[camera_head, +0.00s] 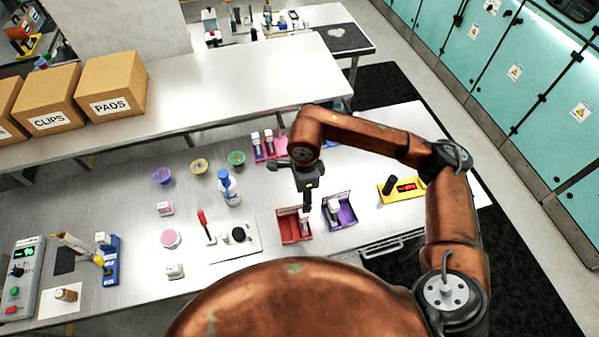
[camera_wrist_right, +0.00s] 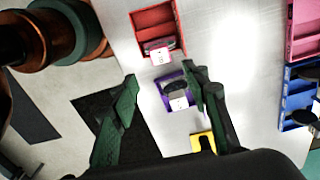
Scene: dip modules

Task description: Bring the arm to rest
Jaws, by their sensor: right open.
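My right arm comes in from the right and reaches over the bench. Its gripper (camera_head: 307,201) hangs pointing down, close to the red tray and the purple tray. In the wrist view the right gripper (camera_wrist_right: 162,76) is open, its dark green fingers spread with nothing held between them. The red tray (camera_head: 291,233) holds a white-and-pink module (camera_wrist_right: 159,53). The purple tray (camera_head: 350,212) holds a white module with a dark part (camera_wrist_right: 178,101). The purple tray shows beyond the gap between the fingers. My left gripper is not in view.
A yellow tray (camera_head: 385,197) with a dark device lies to the right. A pink tray (camera_head: 279,152) with modules stands behind the gripper. A white-and-blue bottle (camera_head: 230,190), several small bowls and a white plate (camera_head: 245,246) are left. A raised shelf (camera_head: 230,92) carries cardboard boxes (camera_head: 112,88).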

